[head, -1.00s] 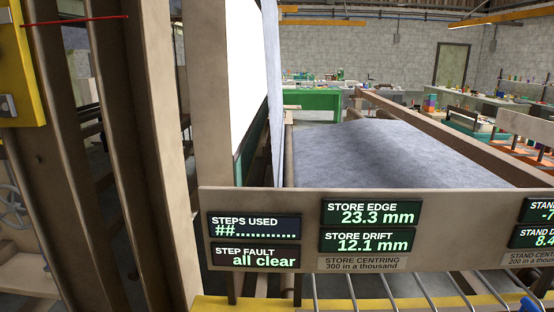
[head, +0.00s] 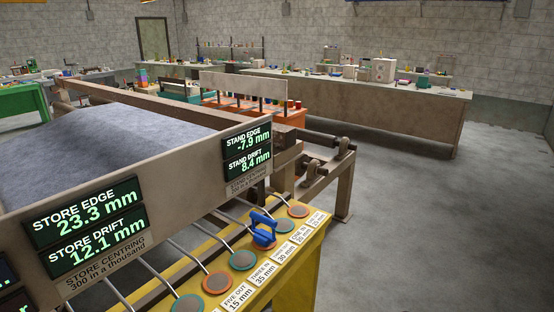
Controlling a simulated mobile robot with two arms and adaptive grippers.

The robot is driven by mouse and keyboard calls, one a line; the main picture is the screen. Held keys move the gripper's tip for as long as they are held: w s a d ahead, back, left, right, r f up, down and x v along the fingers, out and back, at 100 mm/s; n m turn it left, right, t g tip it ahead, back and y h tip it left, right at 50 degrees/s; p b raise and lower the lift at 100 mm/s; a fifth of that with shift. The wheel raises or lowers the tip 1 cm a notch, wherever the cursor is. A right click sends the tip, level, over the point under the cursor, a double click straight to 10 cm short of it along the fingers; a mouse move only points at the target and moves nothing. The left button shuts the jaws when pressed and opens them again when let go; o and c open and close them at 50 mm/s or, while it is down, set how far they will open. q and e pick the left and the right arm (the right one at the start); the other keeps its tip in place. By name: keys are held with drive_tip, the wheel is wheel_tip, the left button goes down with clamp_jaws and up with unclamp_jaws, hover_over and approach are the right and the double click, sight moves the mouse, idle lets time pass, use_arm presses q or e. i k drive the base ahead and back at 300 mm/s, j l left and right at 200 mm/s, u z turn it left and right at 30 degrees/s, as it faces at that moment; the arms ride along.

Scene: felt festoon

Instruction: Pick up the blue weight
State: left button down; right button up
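The blue weight (head: 263,229) stands on an orange-rimmed round pad in the row along the yellow bench (head: 310,245), right of centre in the head view. It is a blue block with a handle-like upper part. Neither of my grippers shows in the head view, and nothing is touching the weight.
Other round pads, such as a teal-rimmed one (head: 243,260), line the bench beside white labels (head: 265,272). Bent metal rods (head: 205,231) reach towards the pads. The display board (head: 185,200) rises behind. Open grey floor (head: 440,215) lies to the right.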

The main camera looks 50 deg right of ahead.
sight(262, 237)
drive_tip(key=z, duration=1.5)
